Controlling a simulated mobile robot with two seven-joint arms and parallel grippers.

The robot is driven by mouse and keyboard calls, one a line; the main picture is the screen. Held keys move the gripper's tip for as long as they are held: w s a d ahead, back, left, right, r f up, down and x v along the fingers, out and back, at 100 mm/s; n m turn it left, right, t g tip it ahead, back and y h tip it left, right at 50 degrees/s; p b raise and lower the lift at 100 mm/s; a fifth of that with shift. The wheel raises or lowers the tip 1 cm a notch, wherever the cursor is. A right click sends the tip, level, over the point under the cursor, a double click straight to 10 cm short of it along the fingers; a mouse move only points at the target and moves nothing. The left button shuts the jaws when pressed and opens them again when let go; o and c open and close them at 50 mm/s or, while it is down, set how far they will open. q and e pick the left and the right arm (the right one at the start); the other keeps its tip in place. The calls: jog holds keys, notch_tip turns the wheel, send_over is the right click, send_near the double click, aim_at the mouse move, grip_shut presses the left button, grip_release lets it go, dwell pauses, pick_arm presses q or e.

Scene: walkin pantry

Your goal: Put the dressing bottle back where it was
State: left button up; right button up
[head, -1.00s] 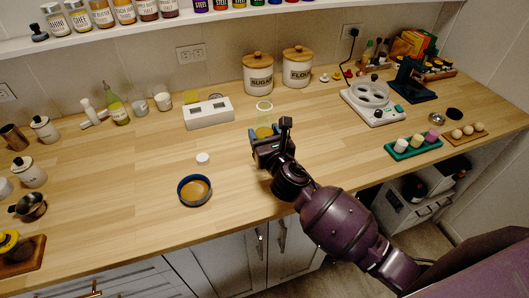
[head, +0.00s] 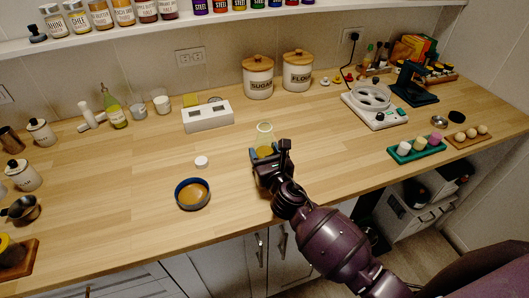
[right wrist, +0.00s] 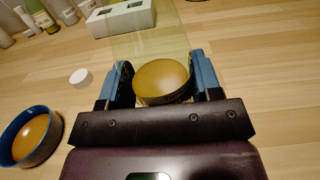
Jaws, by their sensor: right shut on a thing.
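My right gripper (head: 266,153) is shut on the dressing bottle (head: 264,131), a clear, yellowish-green vessel with amber contents, over the middle of the counter. In the right wrist view the gripper (right wrist: 163,80) has a blue finger on each side of the bottle's amber part, and the bottle's clear wall (right wrist: 150,46) extends away from me. I cannot tell whether its base touches the wood. A small white cap (head: 201,161) lies on the counter to the left; it also shows in the right wrist view (right wrist: 80,77). My left gripper is not in view.
A blue-rimmed bowl (head: 193,194) of amber liquid stands left of the gripper. Behind are a white two-slot box (head: 207,115), sugar (head: 258,77) and flour (head: 297,71) canisters, and a green bottle (head: 115,109). A white scale (head: 374,107) and green tray (head: 417,149) stand right.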

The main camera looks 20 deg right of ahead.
jog(key=o, duration=1.1)
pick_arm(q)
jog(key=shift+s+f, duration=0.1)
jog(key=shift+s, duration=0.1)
pick_arm(e)
jog(key=shift+o, duration=0.5)
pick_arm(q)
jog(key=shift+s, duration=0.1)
pick_arm(e)
jog(key=s, duration=1.2)
jog(key=shift+d+r, duration=0.15)
jog(key=shift+d, duration=0.05)
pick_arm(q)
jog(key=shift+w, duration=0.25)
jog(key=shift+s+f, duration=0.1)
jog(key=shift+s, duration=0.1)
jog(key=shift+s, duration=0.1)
